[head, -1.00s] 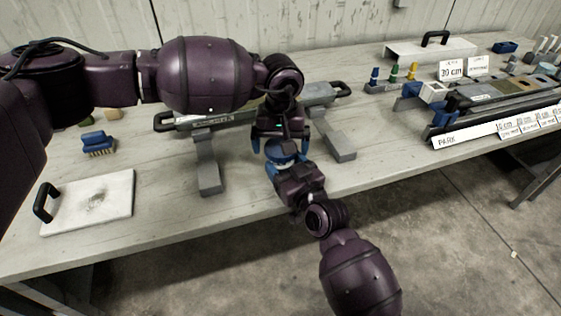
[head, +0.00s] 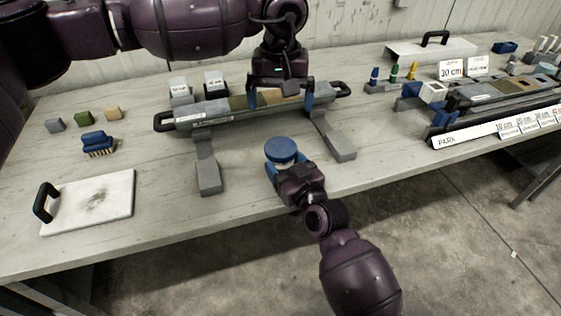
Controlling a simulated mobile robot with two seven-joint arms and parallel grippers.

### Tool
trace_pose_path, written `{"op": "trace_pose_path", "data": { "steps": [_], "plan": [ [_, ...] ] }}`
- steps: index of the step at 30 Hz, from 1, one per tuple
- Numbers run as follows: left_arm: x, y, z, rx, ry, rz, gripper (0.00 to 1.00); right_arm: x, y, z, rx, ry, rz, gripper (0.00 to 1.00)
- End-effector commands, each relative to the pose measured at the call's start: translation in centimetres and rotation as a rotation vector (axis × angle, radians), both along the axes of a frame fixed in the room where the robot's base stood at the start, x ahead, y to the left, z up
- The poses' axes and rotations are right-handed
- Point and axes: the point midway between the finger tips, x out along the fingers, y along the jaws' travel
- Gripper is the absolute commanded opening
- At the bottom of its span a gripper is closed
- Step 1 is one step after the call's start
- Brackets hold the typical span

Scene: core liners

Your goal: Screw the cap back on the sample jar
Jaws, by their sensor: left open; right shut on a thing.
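The sample jar (head: 282,163) shows as a pale body under a blue cap (head: 281,150), near the front edge of the table. The cap sits level on top of the jar; how tightly it is threaded cannot be seen. My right gripper (head: 284,174) is shut on the jar, its blue fingers around the body from the front. Most of the jar's body is hidden by the cap and the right gripper.
A core tray (head: 190,121) with black handles rests on grey supports behind the jar. A blue brush (head: 98,143) and a white plate with a handle (head: 110,196) lie at left. Another core rack (head: 500,100) stands at right. Table space right of the jar is clear.

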Motion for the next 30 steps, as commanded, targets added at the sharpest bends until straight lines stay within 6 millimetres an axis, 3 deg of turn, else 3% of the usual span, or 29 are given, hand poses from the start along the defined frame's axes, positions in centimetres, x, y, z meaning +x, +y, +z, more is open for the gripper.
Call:
{"op": "trace_pose_path", "data": {
  "steps": [10, 11, 16, 25, 30],
  "plan": [
    [0.0, 0.0, 0.3, 0.001, 0.0, -0.001, 1.0, 0.0, 0.0, 0.0, 0.0, 0.0, 0.0, 0.0],
    [0.0, 0.0, 0.3, 0.0, 0.0, -0.001, 1.0, 0.0, 0.0, 0.0, 0.0, 0.0, 0.0, 0.7],
    [0.0, 0.0, 0.3, 0.0, 0.0, -0.001, 1.0, 0.0, 0.0, 0.0, 0.0, 0.0, 0.0, 0.95],
    [0.0, 0.0, 0.3, 0.0, -0.001, -0.001, 1.0, -0.1, -0.1, 0.0, 0.0, 0.0, 0.0, 0.95],
    [-0.1, 0.0, 0.7, 0.001, -0.005, -0.001, 1.0, -1.4, -0.9, 0.0, -0.002, 0.0, -0.001, 0.95]
  ]
}}
